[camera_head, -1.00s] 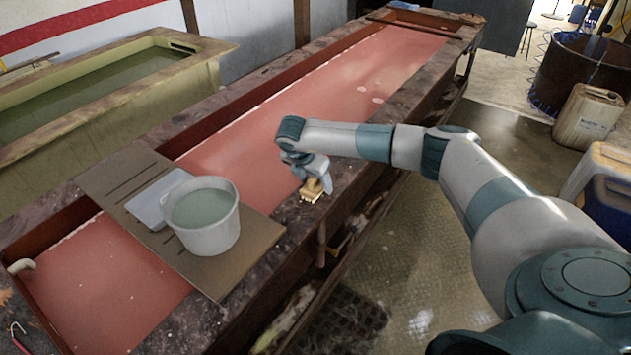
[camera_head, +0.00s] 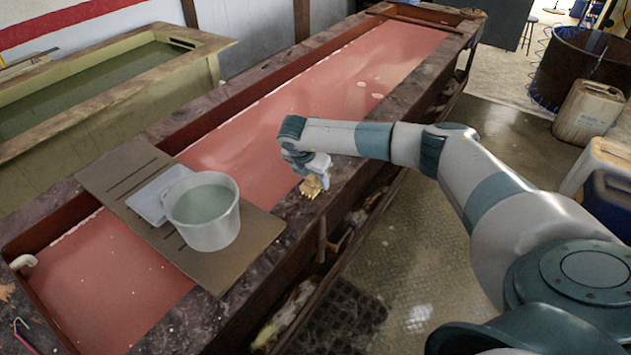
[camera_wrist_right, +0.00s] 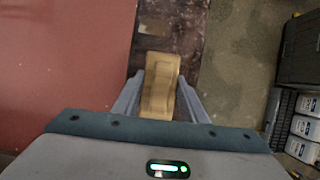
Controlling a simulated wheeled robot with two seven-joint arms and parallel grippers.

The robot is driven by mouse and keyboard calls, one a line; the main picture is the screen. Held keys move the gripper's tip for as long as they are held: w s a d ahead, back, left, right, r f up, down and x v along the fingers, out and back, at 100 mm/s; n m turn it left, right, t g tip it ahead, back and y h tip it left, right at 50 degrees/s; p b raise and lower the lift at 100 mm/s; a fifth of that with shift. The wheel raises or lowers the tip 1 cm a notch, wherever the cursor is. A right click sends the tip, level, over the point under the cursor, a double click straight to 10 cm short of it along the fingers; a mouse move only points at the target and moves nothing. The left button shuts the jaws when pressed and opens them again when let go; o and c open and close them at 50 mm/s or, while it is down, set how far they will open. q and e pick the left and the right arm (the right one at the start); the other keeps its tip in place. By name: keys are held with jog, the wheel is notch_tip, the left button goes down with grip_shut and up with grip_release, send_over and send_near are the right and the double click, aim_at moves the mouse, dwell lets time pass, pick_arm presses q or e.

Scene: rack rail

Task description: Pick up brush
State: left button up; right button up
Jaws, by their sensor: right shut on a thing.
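The brush (camera_head: 310,187) is a small tan, wooden-looking block at the near edge of the long trough (camera_head: 345,176). My right gripper (camera_head: 312,178) is over it, pointing down, and hides part of it. In the right wrist view the brush (camera_wrist_right: 159,88) lies lengthwise between the two grey fingers of my right gripper (camera_wrist_right: 158,98). The fingers are shut on it. Whether the brush touches the rim below is hard to tell. My left gripper is in neither view.
A white bucket (camera_head: 206,232) of greyish liquid and a pale tray (camera_head: 150,203) stand on a brown board (camera_head: 122,180) across the trough, left of my right gripper. Reddish liquid (camera_head: 330,100) fills the trough. Jugs (camera_head: 588,112) stand on the floor at right.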

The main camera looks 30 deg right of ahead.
jog(key=shift+w+r+b, duration=0.1)
jog(key=shift+r+b, duration=0.65)
jog(key=shift+r, duration=0.05)
notch_tip(320, 180, up, 2)
jog(key=shift+r+b, duration=0.15)
jog(key=shift+b, duration=0.75)
jog(key=s+d+r+b, duration=0.5)
jog(key=s+r, duration=0.2)
jog(key=s, duration=0.3)
jog(key=shift+s+d, duration=0.15)
jog(key=shift+s, duration=0.15)
jog(key=shift+r, duration=0.1)
jog(key=o, duration=0.6)
jog(key=shift+c, duration=0.2)
jog(key=c, duration=0.4)
